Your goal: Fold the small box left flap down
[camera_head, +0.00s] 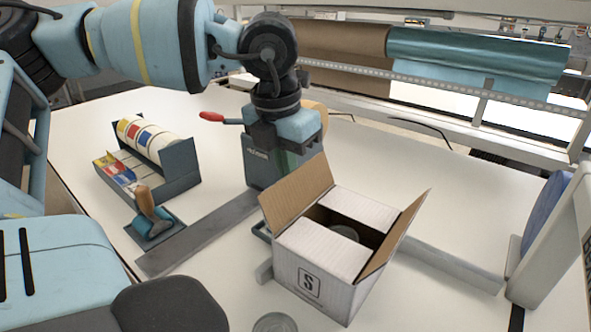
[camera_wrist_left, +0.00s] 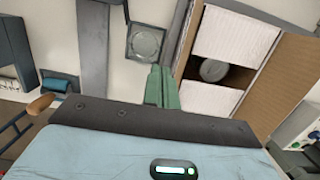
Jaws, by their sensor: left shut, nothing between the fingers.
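The small box (camera_head: 330,285), white outside with brown cardboard inside and a printed S, stands on the table. Its left flap (camera_head: 297,194) stands up, leaning outward. The right flap (camera_head: 397,232) is also raised. The white front and back flaps lie inward, with a gap between them showing a grey round lid (camera_wrist_left: 214,70). My left gripper (camera_head: 287,160) is just behind the left flap's upper edge, its tips partly hidden. In the left wrist view its green fingers (camera_wrist_left: 162,88) are together and empty, beside the left flap (camera_wrist_left: 187,42). I cannot tell whether they touch it.
A tape dispenser (camera_head: 178,168) and a wood-handled roller (camera_head: 152,225) stand left. A flat metal bar (camera_head: 190,237) lies left of the box. A grey round lid (camera_head: 275,323) is at the front. A stand with a blue disc (camera_head: 545,210) is on the right.

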